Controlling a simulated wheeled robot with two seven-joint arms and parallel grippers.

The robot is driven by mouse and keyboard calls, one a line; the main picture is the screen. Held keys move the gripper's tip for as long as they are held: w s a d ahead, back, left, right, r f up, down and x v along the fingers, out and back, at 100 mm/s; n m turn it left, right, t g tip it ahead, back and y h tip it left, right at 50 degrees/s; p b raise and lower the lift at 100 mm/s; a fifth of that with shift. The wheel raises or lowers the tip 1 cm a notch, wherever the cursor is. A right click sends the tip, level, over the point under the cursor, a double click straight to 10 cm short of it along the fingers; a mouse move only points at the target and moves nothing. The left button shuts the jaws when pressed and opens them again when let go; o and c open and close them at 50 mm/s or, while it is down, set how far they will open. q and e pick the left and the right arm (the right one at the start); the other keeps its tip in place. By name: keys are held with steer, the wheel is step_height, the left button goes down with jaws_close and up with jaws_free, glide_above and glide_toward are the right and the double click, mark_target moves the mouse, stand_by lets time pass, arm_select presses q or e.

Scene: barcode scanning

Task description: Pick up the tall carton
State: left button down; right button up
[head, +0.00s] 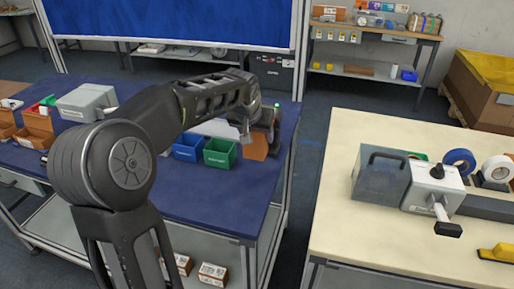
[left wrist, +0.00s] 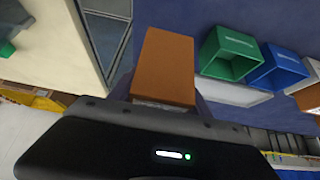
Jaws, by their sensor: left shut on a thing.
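The tall carton (head: 254,147) is a plain orange-brown box at the right end of the blue table, partly hidden behind my left gripper (head: 264,132) in the head view. In the left wrist view the carton (left wrist: 165,65) stands out in front of the dark gripper body, its near end hidden by it. My left gripper is shut on the carton. I cannot tell whether the carton touches the table. My right gripper is not in view.
A green bin (head: 220,153) and a blue bin (head: 188,147) stand left of the carton on the blue table (head: 205,200). A grey box (head: 87,103) sits farther left.

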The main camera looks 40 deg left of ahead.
arm_select(q)
step_height(320, 180, up, 3)
steer(key=shift+r, duration=0.2)
stand_by(0.5)
